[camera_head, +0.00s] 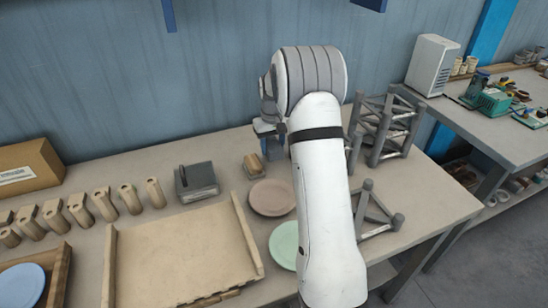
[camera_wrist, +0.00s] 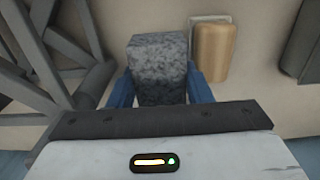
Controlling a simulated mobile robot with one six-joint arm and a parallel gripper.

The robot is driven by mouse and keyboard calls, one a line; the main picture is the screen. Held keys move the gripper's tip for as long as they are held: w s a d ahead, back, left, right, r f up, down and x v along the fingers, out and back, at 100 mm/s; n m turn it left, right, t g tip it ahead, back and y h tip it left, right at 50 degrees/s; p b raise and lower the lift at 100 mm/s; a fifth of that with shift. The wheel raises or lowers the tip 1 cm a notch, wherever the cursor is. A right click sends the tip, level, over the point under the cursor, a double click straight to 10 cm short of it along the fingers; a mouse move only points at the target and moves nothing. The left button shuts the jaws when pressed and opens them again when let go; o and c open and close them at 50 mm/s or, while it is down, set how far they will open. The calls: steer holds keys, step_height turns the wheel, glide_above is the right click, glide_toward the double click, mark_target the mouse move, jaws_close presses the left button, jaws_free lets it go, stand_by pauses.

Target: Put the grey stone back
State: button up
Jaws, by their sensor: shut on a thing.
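The grey stone (camera_wrist: 158,62) is a speckled, rough-faced block, seen in the wrist view between the two blue fingers of my gripper (camera_wrist: 160,88). The gripper is shut on it from both sides. In the head view, my gripper (camera_head: 271,146) points down over the back of the table, near the wall. The stone is not clearly visible there, as my arm and fingers cover it. I cannot tell whether its underside touches the table.
A tan rounded block on a pale base (camera_wrist: 211,52) lies beside the stone. Grey tube frames (camera_head: 385,130) stand right of my arm. A pink plate (camera_head: 272,197), a green plate (camera_head: 284,245), a dark grey box (camera_head: 196,182) and a wooden tray (camera_head: 112,262) are nearby.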

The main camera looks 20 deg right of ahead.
mark_target(273, 166)
steer(key=shift+d+f, duration=0.1)
steer(key=shift+f, duration=2.65)
steer(key=shift+s, duration=0.1)
steer(key=shift+f, duration=0.25)
steer(key=o, duration=1)
steer(key=shift+r, duration=0.1)
